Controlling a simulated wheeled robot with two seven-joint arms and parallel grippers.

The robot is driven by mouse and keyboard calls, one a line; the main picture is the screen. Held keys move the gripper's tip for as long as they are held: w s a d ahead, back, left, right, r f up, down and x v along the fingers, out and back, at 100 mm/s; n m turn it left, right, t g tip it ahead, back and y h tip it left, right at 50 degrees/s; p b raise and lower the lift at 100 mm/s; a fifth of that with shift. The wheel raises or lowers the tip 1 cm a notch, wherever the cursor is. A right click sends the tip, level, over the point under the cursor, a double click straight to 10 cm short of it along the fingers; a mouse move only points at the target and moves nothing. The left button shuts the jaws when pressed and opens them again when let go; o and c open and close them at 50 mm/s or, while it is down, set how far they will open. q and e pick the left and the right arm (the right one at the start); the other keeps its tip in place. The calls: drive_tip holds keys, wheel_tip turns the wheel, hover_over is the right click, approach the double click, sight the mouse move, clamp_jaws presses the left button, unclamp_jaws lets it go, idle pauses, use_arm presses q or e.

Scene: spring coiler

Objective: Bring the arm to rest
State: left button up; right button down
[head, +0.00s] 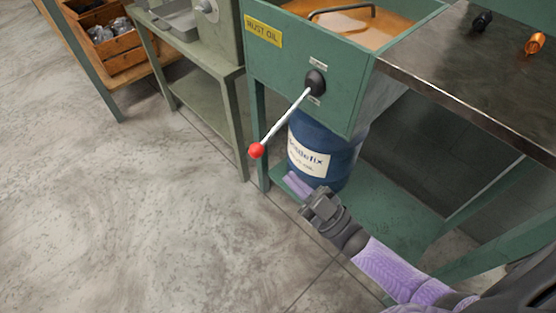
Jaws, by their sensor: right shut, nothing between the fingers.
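My right arm reaches in from the lower right corner. Its gripper (298,186) is shut and empty, in front of the foot of a blue drum (325,145). It is below and to the right of the red knob (256,151) of a lever, apart from it. The lever's pale rod (283,117) slants down and left from a black pivot (315,83) on the front of a green tank (290,60) labelled for rust oil. My left gripper is out of view.
A dark-topped bench (470,70) stands at the right, with a black part (482,21) and an orange part (535,43) on it. A green side table (205,95) and wooden crates (115,47) are at upper left. The floor at left is clear.

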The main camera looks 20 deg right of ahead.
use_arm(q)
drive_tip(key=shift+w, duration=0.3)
use_arm(e)
drive_tip(key=shift+s+d+f, duration=0.2)
drive_tip(key=shift+s, duration=0.2)
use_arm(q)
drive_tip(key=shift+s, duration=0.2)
use_arm(e)
drive_tip(key=shift+f, duration=0.1)
